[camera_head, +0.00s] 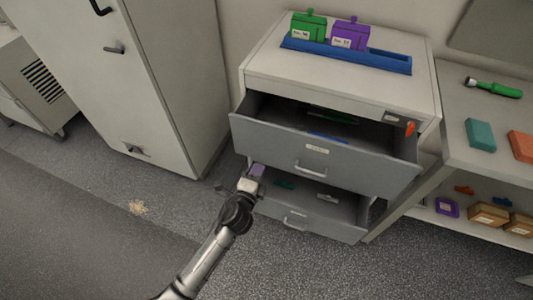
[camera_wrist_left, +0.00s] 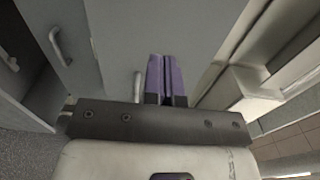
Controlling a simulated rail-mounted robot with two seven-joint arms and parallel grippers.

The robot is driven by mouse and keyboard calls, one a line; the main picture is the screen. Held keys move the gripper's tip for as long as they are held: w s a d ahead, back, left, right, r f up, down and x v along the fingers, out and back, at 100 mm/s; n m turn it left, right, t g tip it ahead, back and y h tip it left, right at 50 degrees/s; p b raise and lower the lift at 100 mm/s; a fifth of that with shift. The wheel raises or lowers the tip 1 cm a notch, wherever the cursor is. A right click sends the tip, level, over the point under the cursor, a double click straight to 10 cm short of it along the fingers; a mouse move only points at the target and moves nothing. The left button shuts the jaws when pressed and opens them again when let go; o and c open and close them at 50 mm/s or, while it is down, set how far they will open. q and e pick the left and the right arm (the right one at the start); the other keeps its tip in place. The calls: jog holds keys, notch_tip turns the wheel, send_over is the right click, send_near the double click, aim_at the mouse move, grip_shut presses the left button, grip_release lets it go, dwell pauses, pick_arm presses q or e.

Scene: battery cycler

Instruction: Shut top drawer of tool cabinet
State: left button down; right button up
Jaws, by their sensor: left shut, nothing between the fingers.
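The tool cabinet (camera_head: 275,70) is pale grey, with two grey drawers pulled out. The top drawer (camera_head: 360,165) stands out wide, with a label and a bar handle (camera_head: 310,171) on its front; a blue and a green item lie inside. The lower drawer (camera_head: 335,229) below is also out, with small items in it. My left gripper (camera_head: 257,171) is at the lower left of the top drawer's front, by the lower drawer's left side. Its purple fingers (camera_wrist_left: 166,78) are shut together and empty; contact with the drawer cannot be told. My right gripper is not in view.
A blue tray (camera_head: 345,57) with a green and a purple box is on the cabinet top. A tall locker (camera_head: 165,80) stands left. A bench (camera_head: 450,150) with a flashlight and boxes adjoins the right. The floor in front is mostly clear.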

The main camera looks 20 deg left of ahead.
aim_at(269, 147)
pick_arm(q)
jog(key=w+b, duration=0.2)
jog(key=w, duration=0.5)
jog(key=shift+w+a, duration=0.1)
jog(key=shift+w, duration=0.2)
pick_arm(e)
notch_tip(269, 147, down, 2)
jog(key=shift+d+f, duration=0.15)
